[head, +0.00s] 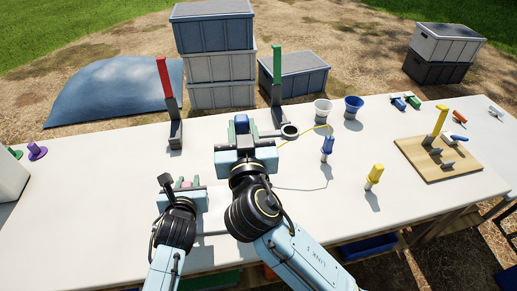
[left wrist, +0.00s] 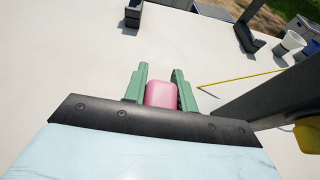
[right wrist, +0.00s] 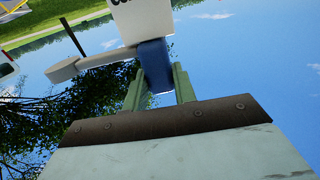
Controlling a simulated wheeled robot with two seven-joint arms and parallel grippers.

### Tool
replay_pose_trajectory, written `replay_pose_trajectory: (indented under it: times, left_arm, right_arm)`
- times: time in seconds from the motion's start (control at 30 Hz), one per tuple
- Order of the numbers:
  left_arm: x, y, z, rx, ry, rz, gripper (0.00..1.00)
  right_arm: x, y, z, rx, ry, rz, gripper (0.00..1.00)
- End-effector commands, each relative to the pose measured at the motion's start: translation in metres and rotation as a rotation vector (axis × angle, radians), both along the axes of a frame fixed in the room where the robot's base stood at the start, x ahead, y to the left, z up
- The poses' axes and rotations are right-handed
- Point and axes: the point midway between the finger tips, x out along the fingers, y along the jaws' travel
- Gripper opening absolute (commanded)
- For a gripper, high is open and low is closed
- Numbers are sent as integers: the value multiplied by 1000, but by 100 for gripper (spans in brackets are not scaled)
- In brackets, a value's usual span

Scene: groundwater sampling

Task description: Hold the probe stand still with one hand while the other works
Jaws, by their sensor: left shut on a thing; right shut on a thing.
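My right gripper (head: 242,143) is shut on a blue upright piece (head: 241,122). In the right wrist view the blue piece (right wrist: 155,65) sits between the fingers, by a white block with dark lettering (right wrist: 142,20) and a grey arm with a round end (right wrist: 92,62). These look like parts of the probe stand; its base is hidden. My left gripper (head: 182,185) is shut on a pink block (left wrist: 161,94), low over the table. A blue-topped probe (head: 327,147) and a yellow-topped probe (head: 374,174) stand to the right.
A red-handled piece (head: 164,90) and a green-handled piece (head: 277,75) stand toward the back. White (head: 323,109) and blue (head: 353,105) cups are right of them. A wooden board (head: 455,165) with clips lies right. A yellow cable (head: 312,130) runs near the ring. The table's left is mostly clear.

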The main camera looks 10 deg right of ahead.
Motion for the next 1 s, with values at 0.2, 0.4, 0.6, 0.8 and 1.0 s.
replay_pose_trajectory:
  times: [0.2, 0.4, 0.6, 0.8, 1.0]
  left_arm:
    - [-1, 1, -2, 2, 5, 1, 0]
    - [-1, 1, -2, 1, 5, 1, 0]
    - [-1, 0, -2, 1, 4, 1, 0]
    - [-1, 0, -2, 1, 4, 1, 0]
    - [-1, 0, -1, 0, 4, 1, 0]
  right_arm:
    - [0, 0, 2, 1, -6, 0, 43]
    - [0, 0, 1, 0, -3, 0, 53]
    - [-2, 0, 0, 0, -1, 0, 53]
    - [-28, 2, -1, 2, 1, 1, 53]
    - [-70, 6, -1, 2, 2, 2, 53]
